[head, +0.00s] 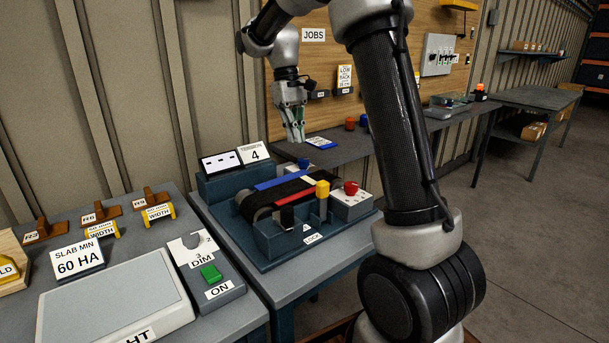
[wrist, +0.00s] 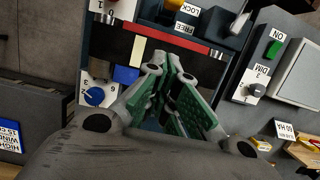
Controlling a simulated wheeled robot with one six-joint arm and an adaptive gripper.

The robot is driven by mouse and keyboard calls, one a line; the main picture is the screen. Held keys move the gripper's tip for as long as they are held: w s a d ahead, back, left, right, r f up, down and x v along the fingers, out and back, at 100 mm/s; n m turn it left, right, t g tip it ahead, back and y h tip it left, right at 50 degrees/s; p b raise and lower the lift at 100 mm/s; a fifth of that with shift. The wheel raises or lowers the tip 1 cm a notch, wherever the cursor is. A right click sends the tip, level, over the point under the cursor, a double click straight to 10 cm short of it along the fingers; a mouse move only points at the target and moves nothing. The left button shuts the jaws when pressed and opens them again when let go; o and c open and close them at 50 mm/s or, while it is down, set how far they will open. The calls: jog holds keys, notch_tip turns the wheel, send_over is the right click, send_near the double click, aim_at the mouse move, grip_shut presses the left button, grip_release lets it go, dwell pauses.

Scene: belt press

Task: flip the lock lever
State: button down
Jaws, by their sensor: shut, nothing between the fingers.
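The belt press (head: 265,250) is a dark blue machine with a black belt (head: 262,200) crossed by a blue, a white and a red strip. At its front stands an upright post with a yellow cap (head: 322,188), near a LOCK label (head: 312,239); this looks like the lock lever. The wrist view shows a yellow part (wrist: 172,10) beside LOCK and FREE labels at the top edge, partly cut off. My gripper (head: 297,135) is shut and empty, above and behind the press, apart from the lever. Its green-padded fingers (wrist: 172,75) show in the wrist view.
A red button (head: 351,187) sits on a white box right of the lever. A TENSION 4 sign (head: 255,153) and display stand behind. A DIM/ON switch panel (head: 207,268) is at the left. My arm crosses the right side.

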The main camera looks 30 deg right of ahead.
jog(key=x, duration=1)
jog(key=shift+s+d, duration=0.15)
jog(key=shift+s, duration=0.45)
jog(key=shift+s+d, duration=0.15)
jog(key=shift+s, duration=0.5)
jog(key=shift+s+d, duration=0.15)
jog(key=shift+s, duration=0.6)
